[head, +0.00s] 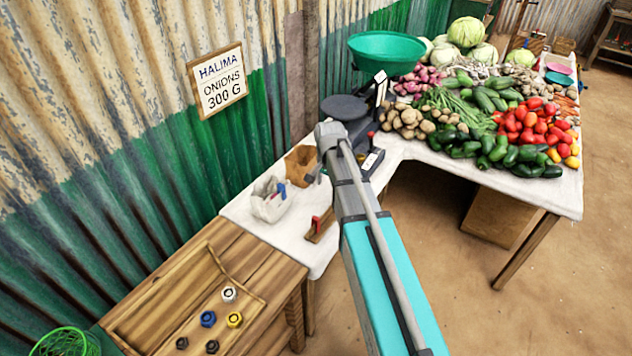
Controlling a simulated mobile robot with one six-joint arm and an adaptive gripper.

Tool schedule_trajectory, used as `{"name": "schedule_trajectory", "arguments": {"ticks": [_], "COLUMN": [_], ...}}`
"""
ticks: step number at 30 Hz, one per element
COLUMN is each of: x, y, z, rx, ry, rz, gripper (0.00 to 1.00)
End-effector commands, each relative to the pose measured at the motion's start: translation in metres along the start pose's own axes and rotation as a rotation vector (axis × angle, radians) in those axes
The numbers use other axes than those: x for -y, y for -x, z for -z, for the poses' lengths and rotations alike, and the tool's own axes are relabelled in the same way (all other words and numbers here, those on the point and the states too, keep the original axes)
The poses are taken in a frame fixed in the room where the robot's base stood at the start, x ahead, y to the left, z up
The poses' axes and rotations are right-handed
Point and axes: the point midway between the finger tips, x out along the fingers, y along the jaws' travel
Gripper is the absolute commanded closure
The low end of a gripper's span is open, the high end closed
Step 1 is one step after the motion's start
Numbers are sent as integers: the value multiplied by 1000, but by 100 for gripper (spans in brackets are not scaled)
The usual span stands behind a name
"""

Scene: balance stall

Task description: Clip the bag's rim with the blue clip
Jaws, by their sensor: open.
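The white bag (268,208) stands open on the white-clothed table at the middle left. A small blue clip (281,190) shows at the right part of its rim; whether it grips the rim or is only in front of it is too small to tell. My gripper (313,175) is just right of and above the bag, apart from the blue clip, with its jaws open. It is small and partly hidden by my arm, and I see nothing held in it.
A brown open container (299,160) stands behind my gripper. A red clip (316,223) sits on a wooden strip (322,233) right of the bag. A dark scale (345,108) with a green bowl (386,47) and vegetables stand behind.

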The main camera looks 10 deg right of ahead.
Motion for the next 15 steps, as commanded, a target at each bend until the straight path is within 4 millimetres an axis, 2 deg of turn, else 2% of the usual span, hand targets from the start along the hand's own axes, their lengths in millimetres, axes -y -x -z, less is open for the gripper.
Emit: {"name": "schedule_trajectory", "arguments": {"ticks": [1,15], "x": [0,1], "y": [-9,-48], "z": [0,0], "rx": [0,0], "ry": [0,1], "rz": [0,0], "gripper": [24,24]}}
